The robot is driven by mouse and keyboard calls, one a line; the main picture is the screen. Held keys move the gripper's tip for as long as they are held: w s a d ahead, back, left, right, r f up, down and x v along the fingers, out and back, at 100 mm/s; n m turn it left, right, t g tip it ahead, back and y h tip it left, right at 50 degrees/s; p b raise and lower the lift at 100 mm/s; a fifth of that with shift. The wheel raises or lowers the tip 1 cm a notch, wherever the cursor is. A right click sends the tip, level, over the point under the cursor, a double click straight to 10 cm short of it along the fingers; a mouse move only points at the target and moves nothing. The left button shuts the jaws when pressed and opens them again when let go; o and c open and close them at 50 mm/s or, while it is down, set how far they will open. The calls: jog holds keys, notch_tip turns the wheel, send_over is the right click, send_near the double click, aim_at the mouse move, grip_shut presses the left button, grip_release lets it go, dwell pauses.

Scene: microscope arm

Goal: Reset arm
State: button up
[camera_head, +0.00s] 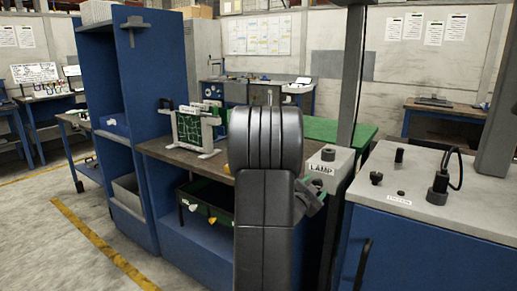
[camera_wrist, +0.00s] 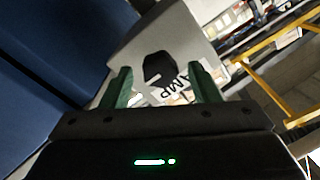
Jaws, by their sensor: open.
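My gripper (camera_wrist: 159,68) shows in the wrist view with two green fingers apart, one on each side of a dark many-sided knob (camera_wrist: 160,69). The knob is on a light grey box marked LAMP (camera_wrist: 135,50). I cannot tell whether the fingers touch the knob. Nothing is clearly held. In the head view the LAMP box (camera_head: 321,169) stands right of my black arm, with its small dark knob (camera_head: 327,153) on top. My gripper is mostly hidden behind my arm there. I cannot identify a microscope arm in either view.
A blue cabinet with a light top (camera_head: 405,190) stands at right, bearing dark knobs and a corded black fitting (camera_head: 440,180). A grey post (camera_head: 352,75) rises behind the LAMP box. A workbench (camera_head: 165,150) with a green-and-white frame (camera_head: 194,129) is left. Floor is free at lower left.

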jog(key=shift+r+n+p, duration=0.2)
jog(key=shift+n+p, duration=2.7)
jog(key=shift+p, duration=1.65)
jog(key=n+p, duration=0.3)
jog(key=p, duration=0.3)
jog(key=shift+a, duration=0.1)
jog(key=shift+n+p, duration=0.3)
jog(key=shift+p, duration=0.05)
jog(key=shift+f, duration=0.2)
